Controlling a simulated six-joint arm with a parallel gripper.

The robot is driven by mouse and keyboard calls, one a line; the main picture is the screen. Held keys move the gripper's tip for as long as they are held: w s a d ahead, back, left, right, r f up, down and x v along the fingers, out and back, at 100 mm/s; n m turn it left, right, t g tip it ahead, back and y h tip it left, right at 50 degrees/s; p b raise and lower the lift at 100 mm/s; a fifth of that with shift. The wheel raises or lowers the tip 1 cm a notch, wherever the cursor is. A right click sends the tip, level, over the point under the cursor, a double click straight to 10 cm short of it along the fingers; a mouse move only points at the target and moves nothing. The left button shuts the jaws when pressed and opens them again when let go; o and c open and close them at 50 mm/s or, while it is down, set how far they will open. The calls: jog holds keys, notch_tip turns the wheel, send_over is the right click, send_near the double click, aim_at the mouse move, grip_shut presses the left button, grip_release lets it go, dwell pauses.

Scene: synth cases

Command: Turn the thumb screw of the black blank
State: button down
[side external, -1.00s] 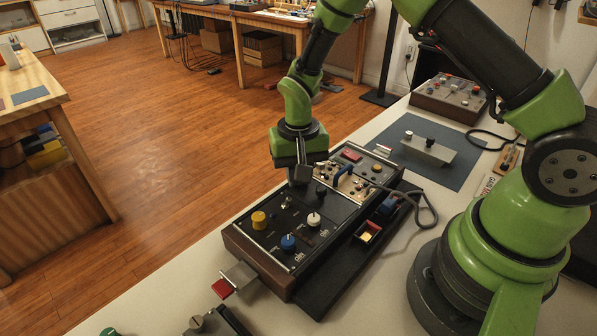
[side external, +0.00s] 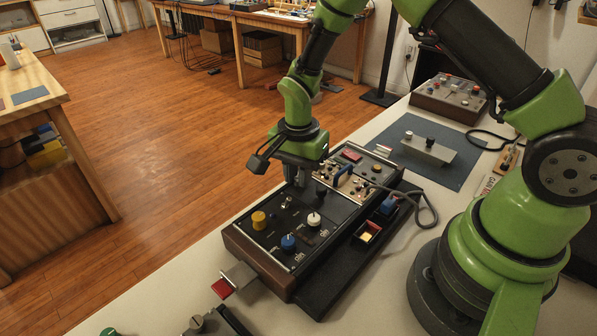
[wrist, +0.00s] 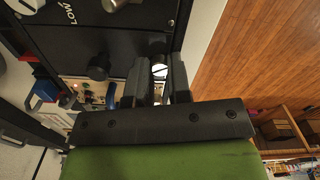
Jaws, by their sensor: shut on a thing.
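In the wrist view the two dark fingers of my gripper (wrist: 161,88) are closed around a small bright metal thumb screw (wrist: 160,70) at the edge of a black panel (wrist: 130,45). A slot shows across its head. In the side view my gripper (side external: 298,178) points down at the far left part of the instrument case (side external: 262,262), and the screw is hidden there. A black knob (side external: 321,189) stands just right of the fingers, and it also shows in the wrist view (wrist: 98,67).
Yellow (side external: 259,220), blue (side external: 288,242) and white (side external: 314,219) knobs stand on the nearer panel. A beige module with a blue handle (side external: 343,174) lies beyond. A cable (side external: 425,205) loops at the right. Left of the case the floor is open.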

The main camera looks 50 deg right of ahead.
dwell(0.3)
jog(key=c, duration=1)
grip_release()
jog(key=shift+c, duration=0.2)
notch_tip(320, 180, up, 10)
notch_tip(320, 180, up, 8)
jog(key=r+n+t, duration=0.1)
jog(key=n+t, duration=0.1)
jog(key=n, duration=0.1)
send_over(313, 193)
jog(key=s+r+n+t+y, duration=0.1)
jog(key=s+r+n+t, duration=0.1)
jog(key=s+r, duration=0.25)
jog(key=s+a+r+n+t+y, duration=0.1)
jog(key=s+n, duration=0.4)
jog(key=s, duration=0.5)
jog(key=shift+s+r+n+t, duration=0.35)
jog(key=shift+r+t, duration=0.4)
jog(key=shift+t, duration=0.35)
